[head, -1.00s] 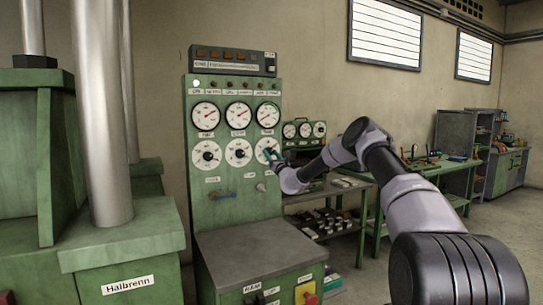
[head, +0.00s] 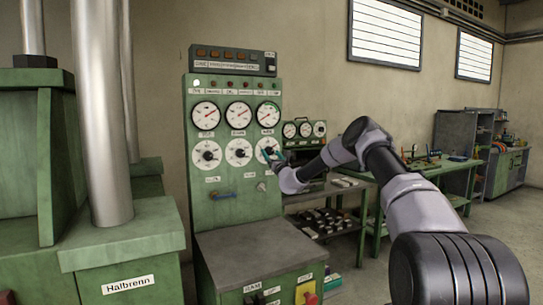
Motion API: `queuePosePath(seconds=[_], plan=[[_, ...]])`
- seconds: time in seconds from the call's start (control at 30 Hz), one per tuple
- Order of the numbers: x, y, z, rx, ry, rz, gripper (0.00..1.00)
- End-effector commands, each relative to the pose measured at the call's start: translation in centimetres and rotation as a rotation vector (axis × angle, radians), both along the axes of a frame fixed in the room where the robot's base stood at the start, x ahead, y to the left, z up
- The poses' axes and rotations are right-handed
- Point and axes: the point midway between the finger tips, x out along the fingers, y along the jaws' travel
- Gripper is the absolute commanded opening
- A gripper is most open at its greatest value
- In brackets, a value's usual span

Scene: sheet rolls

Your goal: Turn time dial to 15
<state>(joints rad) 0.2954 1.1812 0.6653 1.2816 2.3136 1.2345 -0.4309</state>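A green control panel (head: 231,212) stands left of centre with two rows of round white dials. The lower row holds a left dial (head: 206,155), a middle dial (head: 238,152) and a right dial (head: 262,148), each with a dark knob. The labels under them are too small to read, so I cannot tell which is the time dial. My gripper (head: 270,154) is at the lower right dial and covers part of it. Whether its fingers are shut on that dial's knob is too small to tell. The pointer reading there is hidden.
A grey bench top (head: 255,246) juts out in front of the panel. A shelf (head: 335,222) with small parts stands to the right. Large green machinery (head: 120,245) is on the left. Open floor lies at the right.

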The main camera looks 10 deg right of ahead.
Motion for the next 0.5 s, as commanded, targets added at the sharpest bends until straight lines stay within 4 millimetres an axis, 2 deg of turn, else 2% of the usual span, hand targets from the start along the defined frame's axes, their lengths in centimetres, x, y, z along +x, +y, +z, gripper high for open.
queuePosePath(seconds=[0.13, 0.23, 0.5], plan=[[-0.3, -0.1, -0.1, 0.0, 0.0, 0.001, 0.82], [-1.2, -0.3, -0.5, -0.002, 0.0, 0.001, 0.82], [-6.1, -1.6, -2.6, -0.001, 0.003, 0.001, 0.82]])
